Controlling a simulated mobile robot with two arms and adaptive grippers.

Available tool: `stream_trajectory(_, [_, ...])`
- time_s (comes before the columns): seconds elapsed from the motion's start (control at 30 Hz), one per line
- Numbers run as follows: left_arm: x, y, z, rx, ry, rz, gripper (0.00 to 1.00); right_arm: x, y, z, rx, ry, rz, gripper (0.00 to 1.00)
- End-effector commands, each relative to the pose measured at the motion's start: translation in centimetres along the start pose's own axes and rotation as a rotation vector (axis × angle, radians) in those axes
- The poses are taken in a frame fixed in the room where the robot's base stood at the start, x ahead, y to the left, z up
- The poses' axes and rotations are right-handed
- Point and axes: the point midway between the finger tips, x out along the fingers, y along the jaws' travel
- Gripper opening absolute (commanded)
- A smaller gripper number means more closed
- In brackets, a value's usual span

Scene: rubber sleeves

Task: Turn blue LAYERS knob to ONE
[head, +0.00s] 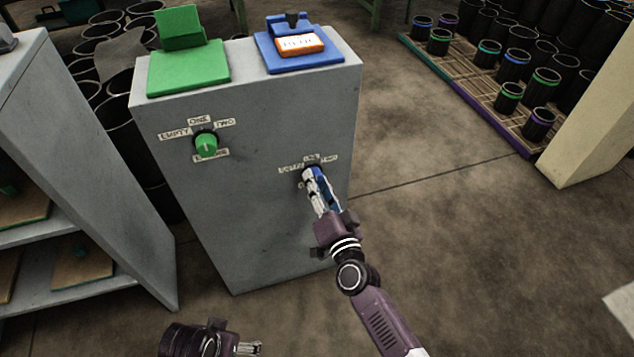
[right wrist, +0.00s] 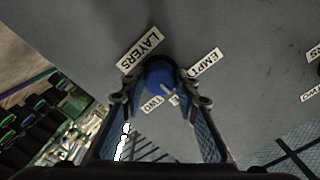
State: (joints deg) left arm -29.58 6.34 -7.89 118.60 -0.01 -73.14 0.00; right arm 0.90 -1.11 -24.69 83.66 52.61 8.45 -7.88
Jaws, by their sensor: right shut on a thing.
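The blue LAYERS knob (right wrist: 160,75) sits on the grey cabinet face between the fingertips of my right gripper (right wrist: 161,100), which is shut on it. Around it in the right wrist view are the labels LAYERS (right wrist: 141,50), EMPTY (right wrist: 205,63), TWO (right wrist: 152,103) and a partly hidden one. The knob's pale mark appears to point toward that partly hidden label, beside TWO. In the head view my right gripper (head: 311,177) covers most of the knob. My left gripper (head: 249,348) is low at the bottom edge, away from the cabinet; its opening is unclear.
The grey cabinet (head: 250,230) also has a green knob (head: 206,144) with its own labels.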

Motion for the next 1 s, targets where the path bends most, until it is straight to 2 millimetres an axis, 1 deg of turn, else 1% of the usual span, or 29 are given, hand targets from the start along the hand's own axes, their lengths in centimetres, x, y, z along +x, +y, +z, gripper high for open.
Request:
stream_trajectory(0.13, [0.1, 0.0, 0.1, -0.001, -0.004, 0.0, 0.78, 0.0, 0.1, 0.1, 0.0, -0.002, 0.001, 0.04])
stream_trajectory(0.17, [0.1, 0.0, 0.1, -0.001, -0.004, 0.0, 0.78, 0.0, 0.1, 0.1, 0.0, -0.002, 0.001, 0.32])
stream_trajectory(0.3, [0.1, 0.0, 0.2, -0.001, -0.006, -0.001, 0.78, 0.0, 0.1, 0.1, -0.001, -0.001, 0.001, 0.46])
stream_trajectory(0.57, [0.3, -0.1, 0.4, 0.0, -0.011, -0.001, 0.78, -0.1, 0.0, 0.0, -0.001, -0.001, 0.0, 0.46])
stream_trajectory(0.67, [0.2, -0.1, 0.4, 0.0, -0.011, -0.001, 0.78, -0.5, 0.1, 0.1, -0.001, -0.001, 0.001, 0.46])
stream_trajectory(0.77, [0.2, 0.0, 0.4, 0.0, -0.009, 0.0, 0.78, -1.7, 0.1, 0.1, -0.001, -0.001, 0.002, 0.46])
stream_trajectory(0.87, [0.2, 0.0, 0.3, 0.0, -0.008, 0.0, 0.78, -3.5, 0.2, 0.1, -0.001, -0.002, 0.003, 0.46])
stream_trajectory(1.0, [0.2, 0.0, 0.3, 0.0, -0.007, 0.0, 0.78, -6.4, 0.2, 0.1, -0.002, -0.003, 0.003, 0.46])
